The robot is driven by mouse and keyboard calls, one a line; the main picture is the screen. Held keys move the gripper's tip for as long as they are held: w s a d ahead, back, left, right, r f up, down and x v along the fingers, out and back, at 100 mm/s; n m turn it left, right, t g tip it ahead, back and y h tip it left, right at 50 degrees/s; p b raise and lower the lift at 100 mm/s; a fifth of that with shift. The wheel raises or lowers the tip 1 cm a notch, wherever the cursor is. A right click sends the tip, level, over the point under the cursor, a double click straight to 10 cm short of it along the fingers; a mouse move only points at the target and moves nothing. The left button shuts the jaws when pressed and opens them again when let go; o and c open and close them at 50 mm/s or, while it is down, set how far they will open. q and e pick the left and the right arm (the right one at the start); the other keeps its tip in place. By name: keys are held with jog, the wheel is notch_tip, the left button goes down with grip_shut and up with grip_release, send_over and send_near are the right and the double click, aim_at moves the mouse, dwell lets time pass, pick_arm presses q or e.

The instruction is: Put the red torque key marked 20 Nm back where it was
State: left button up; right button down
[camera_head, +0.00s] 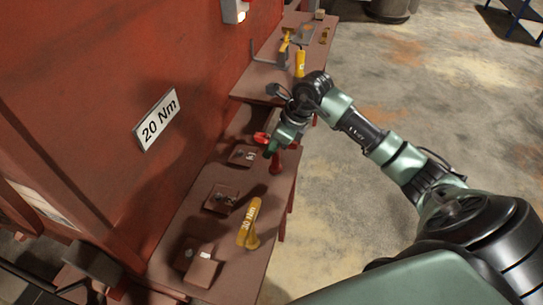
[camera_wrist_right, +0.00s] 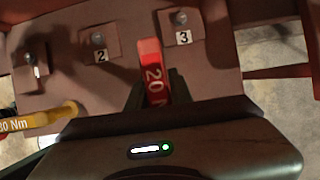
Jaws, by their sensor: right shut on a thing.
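The red torque key (camera_wrist_right: 152,68) shows the number 20 in the right wrist view, standing between the fingers of my right gripper (camera_wrist_right: 157,92), which is shut on it. In the head view, red parts of the key (camera_head: 261,137) show beside my right gripper (camera_head: 272,148), above the far end of the near bench (camera_head: 262,190). The gripper hides much of the key. Pads with upright studs lie on the bench, labelled 2 (camera_wrist_right: 101,56) and 3 (camera_wrist_right: 185,38); another pad (camera_wrist_right: 30,72) is at the left. The key appears near pads 2 and 3. My left gripper is not in view.
A white 20 Nm sign (camera_head: 157,120) is on the red wall (camera_head: 200,60). A farther bench (camera_head: 262,82) holds a yellow tool (camera_head: 300,63). Open floor (camera_head: 350,190) lies to the right.

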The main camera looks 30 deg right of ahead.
aim_at(271, 167)
notch_tip(271, 167, down, 4)
jog(key=shift+r, duration=0.1)
jog(key=shift+f, duration=0.2)
jog(key=c, duration=1.3)
grip_release()
jog(key=shift+o, duration=0.2)
